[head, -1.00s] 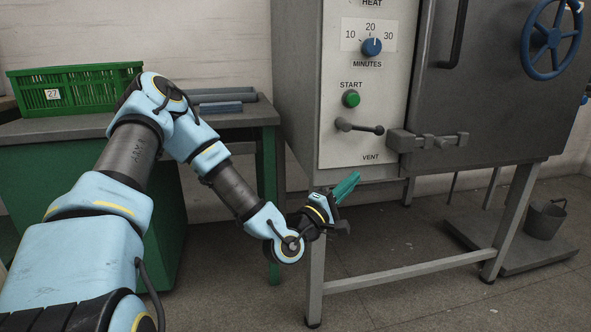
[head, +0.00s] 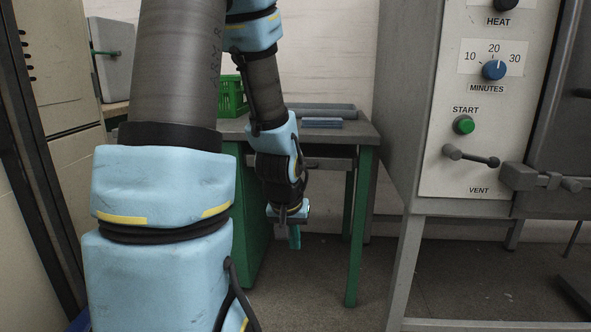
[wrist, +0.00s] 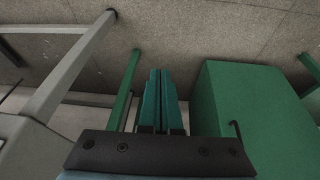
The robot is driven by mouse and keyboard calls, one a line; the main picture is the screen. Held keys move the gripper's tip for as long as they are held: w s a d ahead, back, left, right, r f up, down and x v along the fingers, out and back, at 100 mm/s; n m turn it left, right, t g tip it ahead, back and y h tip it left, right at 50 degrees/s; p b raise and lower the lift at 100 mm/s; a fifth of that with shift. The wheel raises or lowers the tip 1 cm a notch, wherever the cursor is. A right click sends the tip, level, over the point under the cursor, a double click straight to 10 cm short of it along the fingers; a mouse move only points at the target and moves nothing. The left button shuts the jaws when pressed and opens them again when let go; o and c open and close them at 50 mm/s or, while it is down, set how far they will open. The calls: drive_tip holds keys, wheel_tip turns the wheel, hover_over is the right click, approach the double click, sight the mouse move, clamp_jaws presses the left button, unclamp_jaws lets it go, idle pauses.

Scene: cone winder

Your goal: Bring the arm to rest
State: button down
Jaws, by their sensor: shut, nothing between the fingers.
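My gripper (head: 295,238) hangs with its teal fingers pointing down, in front of the green-legged workbench (head: 352,135). In the wrist view the two teal fingers (wrist: 161,75) lie side by side, closed, with nothing held between them. My arm is folded, with the forearm coming down from the top of the head view and the gripper below the bench top's height. The gripper appears apart from the bench and the machine.
A grey machine (head: 430,185) with a blue minutes dial (head: 494,70), green start button (head: 464,125) and vent lever (head: 470,156) stands at the right. A green crate (head: 232,96) and blue-grey bars (head: 322,123) lie on the bench. Floor shows between bench and machine.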

drive_tip(key=s+a+r+n+g+y, duration=0.1)
drive_tip(key=s+a+r+g, duration=0.1)
drive_tip(key=s+a+r, duration=0.4)
wheel_tip(320, 180, up, 24)
drive_tip(key=s+p, duration=0.1)
drive_tip(key=p, duration=2.4)
drive_tip(key=shift+a+p, duration=0.2)
drive_tip(key=shift+p, duration=0.2)
